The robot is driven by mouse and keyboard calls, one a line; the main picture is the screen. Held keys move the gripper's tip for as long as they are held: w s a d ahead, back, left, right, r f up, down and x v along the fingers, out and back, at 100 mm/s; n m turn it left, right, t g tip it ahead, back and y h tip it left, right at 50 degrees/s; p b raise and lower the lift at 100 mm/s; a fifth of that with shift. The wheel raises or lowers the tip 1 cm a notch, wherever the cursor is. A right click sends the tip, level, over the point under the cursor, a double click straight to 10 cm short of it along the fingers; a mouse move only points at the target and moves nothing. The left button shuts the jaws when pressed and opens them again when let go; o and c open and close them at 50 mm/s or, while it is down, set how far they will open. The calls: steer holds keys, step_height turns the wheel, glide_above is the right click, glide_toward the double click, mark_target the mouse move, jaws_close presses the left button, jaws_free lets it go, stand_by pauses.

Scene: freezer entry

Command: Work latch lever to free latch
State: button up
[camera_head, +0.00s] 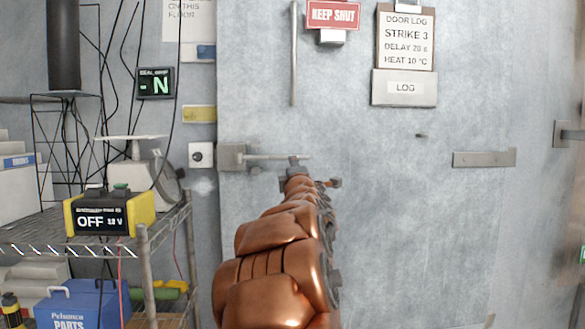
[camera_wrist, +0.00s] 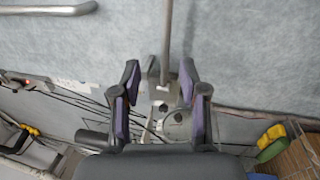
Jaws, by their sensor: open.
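The latch lever (camera_head: 272,157) is a thin grey bar, roughly level, reaching right from a grey latch block (camera_head: 232,157) at the left edge of the frosty door. My gripper (camera_head: 299,166) is at the lever's right end, on the end of my copper-coloured arm. In the wrist view my gripper (camera_wrist: 159,78) is open, with a purple-padded finger on each side. The lever (camera_wrist: 167,38) runs down the picture into the gap between the fingers, closer to the right one. The latch block (camera_wrist: 154,72) shows behind them. I cannot tell whether a finger touches the lever.
A vertical pull handle (camera_head: 294,55) is above the lever. A door log board (camera_head: 404,40) and a bracket (camera_head: 484,158) are to the right. A wire shelf (camera_head: 60,240) with a yellow-black OFF box (camera_head: 105,213) and a blue parts box (camera_head: 80,305) fills the left.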

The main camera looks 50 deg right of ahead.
steer(key=shift+v, duration=1.15)
steer(key=s+a+f+m+g+y+p, duration=0.25)
steer(key=a+p, duration=0.35)
steer(key=a, duration=0.3)
steer(key=s+a+f+m+g+y+p, duration=0.2)
steer(key=a+f+m+g+y+p, duration=0.15)
steer(key=a+p, duration=0.45)
steer(key=s+a+f+m+g+y+p, duration=0.25)
steer(key=a+f+p, duration=0.2)
steer(key=a, duration=0.55)
steer(key=s+a+m+g+y+p, duration=0.1)
steer(key=s+a+g+y+p, duration=0.4)
steer(key=s+a+p, duration=0.6)
steer(key=s+a+g, duration=0.2)
steer(key=s+a, duration=0.8)
steer(key=s, duration=0.1)
steer(key=shift+y, duration=0.35)
